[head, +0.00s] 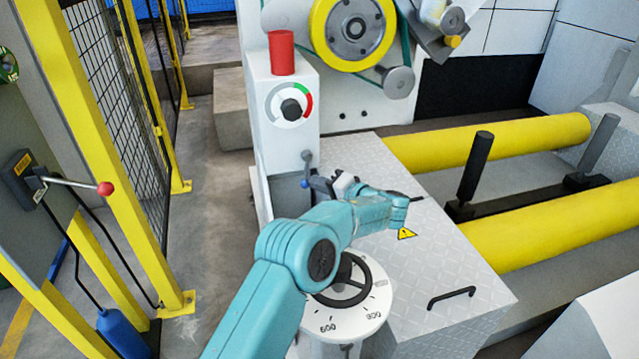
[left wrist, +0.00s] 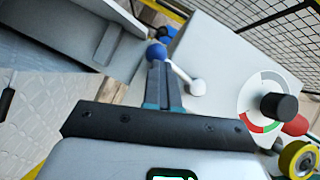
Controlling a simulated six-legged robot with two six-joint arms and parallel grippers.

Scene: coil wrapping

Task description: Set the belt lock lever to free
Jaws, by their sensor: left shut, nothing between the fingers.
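A small grey lever (head: 307,157) with a blue knob (head: 305,183) hangs down on the side of the white control post. No label readable here names it as the belt lock lever. My left gripper (head: 316,186) is right beside the blue knob, shut and empty. In the left wrist view the closed fingers (left wrist: 161,84) point at the blue knob (left wrist: 156,52), and the lever's pale pivot end (left wrist: 196,87) lies just right of them. I cannot tell whether the fingertips touch the knob. My right gripper is out of view.
The white post (head: 270,140) carries a dial with a black knob (head: 291,109) and a red cylinder (head: 282,53) on top. A black handwheel (head: 345,290) stands below my left arm. A red-knobbed lever (head: 75,184) is on the left cabinet. Yellow rollers (head: 490,142) lie right.

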